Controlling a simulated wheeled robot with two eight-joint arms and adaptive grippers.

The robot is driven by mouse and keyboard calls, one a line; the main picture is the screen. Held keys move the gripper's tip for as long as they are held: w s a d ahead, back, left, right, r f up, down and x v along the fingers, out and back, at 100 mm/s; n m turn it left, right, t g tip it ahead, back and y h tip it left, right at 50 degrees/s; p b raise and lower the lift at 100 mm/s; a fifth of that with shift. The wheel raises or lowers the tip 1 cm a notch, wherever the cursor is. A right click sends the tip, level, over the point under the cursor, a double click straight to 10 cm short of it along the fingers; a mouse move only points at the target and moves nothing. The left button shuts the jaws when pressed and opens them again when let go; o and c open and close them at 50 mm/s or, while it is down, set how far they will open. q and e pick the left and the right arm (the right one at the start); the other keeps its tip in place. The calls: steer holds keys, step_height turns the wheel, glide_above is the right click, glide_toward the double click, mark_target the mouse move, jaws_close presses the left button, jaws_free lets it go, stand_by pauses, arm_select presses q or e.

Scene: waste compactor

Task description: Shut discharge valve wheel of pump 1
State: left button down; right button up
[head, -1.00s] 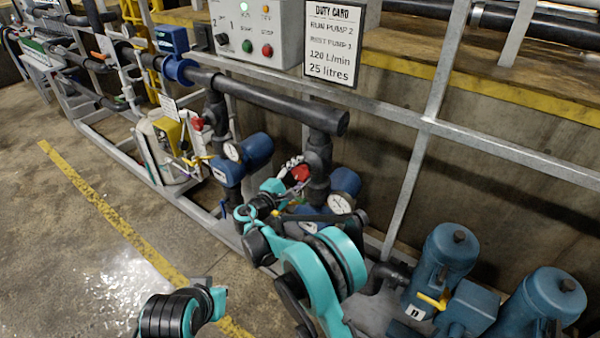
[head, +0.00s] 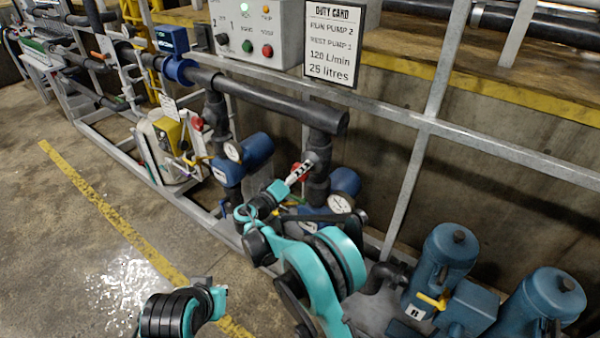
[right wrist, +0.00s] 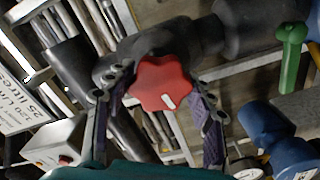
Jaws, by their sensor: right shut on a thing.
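The red valve wheel (head: 297,172) sits on the dark vertical pipe below the duty card and is mostly hidden by my right gripper (head: 302,168). In the right wrist view, this lobed red wheel (right wrist: 163,83) lies between the two fingers of my right gripper (right wrist: 160,108), which is shut on it. One finger is on each side of its rim. A small white mark shows on the wheel's face. Which way the wheel is turned cannot be told. Of my left arm only a black and teal part shows at the bottom; its gripper is not in view.
Another red wheel (head: 197,124) is farther left along the pipework. Blue housings and a gauge (head: 340,204) are close below my right gripper. A control box (head: 256,35) and duty card (head: 332,42) hang above. Grey rails cross behind. Open floor (head: 70,250) lies left.

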steer(key=m, duration=0.5)
steer(key=shift+m, duration=0.3)
steer(key=m, duration=0.9)
steer(key=shift+m, duration=0.4)
steer(key=m, duration=0.4)
steer(key=shift+m, duration=0.4)
steer(key=o, duration=1.2)
steer(key=shift+s, duration=0.1)
